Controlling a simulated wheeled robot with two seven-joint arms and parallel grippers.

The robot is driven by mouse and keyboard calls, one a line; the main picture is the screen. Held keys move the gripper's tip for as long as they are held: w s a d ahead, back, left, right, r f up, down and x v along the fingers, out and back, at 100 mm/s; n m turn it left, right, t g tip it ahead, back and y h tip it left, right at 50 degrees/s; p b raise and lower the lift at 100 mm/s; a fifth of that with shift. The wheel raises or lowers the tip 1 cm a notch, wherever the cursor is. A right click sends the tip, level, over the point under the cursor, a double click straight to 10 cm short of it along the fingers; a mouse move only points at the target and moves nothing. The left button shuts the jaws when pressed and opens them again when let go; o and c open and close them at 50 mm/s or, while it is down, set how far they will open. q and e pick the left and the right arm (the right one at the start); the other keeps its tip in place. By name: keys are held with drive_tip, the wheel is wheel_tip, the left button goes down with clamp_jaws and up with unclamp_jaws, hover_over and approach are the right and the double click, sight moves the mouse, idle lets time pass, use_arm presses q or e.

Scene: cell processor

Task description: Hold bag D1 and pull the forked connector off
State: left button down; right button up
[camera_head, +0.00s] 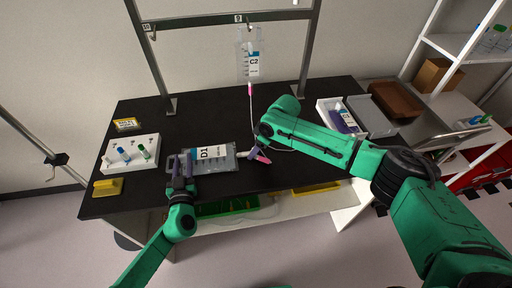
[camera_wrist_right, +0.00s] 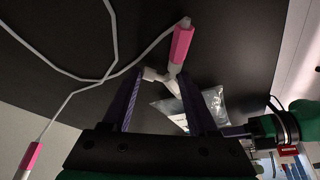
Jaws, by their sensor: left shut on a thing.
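Bag D1 (camera_head: 214,156), a clear pouch with a white label, lies flat near the table's front edge. My left gripper (camera_head: 181,166) is shut on its left end. The bag also shows partly in the right wrist view (camera_wrist_right: 214,102), behind my right finger. The forked connector (camera_wrist_right: 172,78), white with a pink sleeve (camera_wrist_right: 181,44) and a thin tube, lies between and just beyond the tips of my right gripper (camera_wrist_right: 160,82). Those fingers are apart. In the head view my right gripper (camera_head: 257,154) is just right of the bag. Whether connector and bag are joined is hidden.
Bag C2 (camera_head: 249,65) hangs from the metal frame with a pink-ended tube running down. A white rack (camera_head: 131,164) with several vials and a yellow block (camera_head: 107,187) stand at the left. A white tray (camera_head: 329,119) with a bag stands at the right. The table's back middle is clear.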

drive_tip(key=shift+a, duration=0.15)
drive_tip(key=c, duration=0.4)
drive_tip(key=o, duration=0.5)
drive_tip(key=shift+s, duration=0.1)
use_arm(q)
drive_tip(key=shift+d, duration=0.1)
use_arm(e)
drive_tip(key=shift+a, duration=0.1)
clamp_jaws()
drive_tip(key=shift+d, duration=0.2)
drive_tip(key=shift+w+d, duration=0.15)
drive_tip(key=shift+d, duration=0.85)
drive_tip(key=shift+w+d, duration=0.1)
drive_tip(key=shift+d, duration=0.9)
drive_tip(key=shift+w+d, duration=0.15)
drive_tip(key=shift+d, duration=1.8)
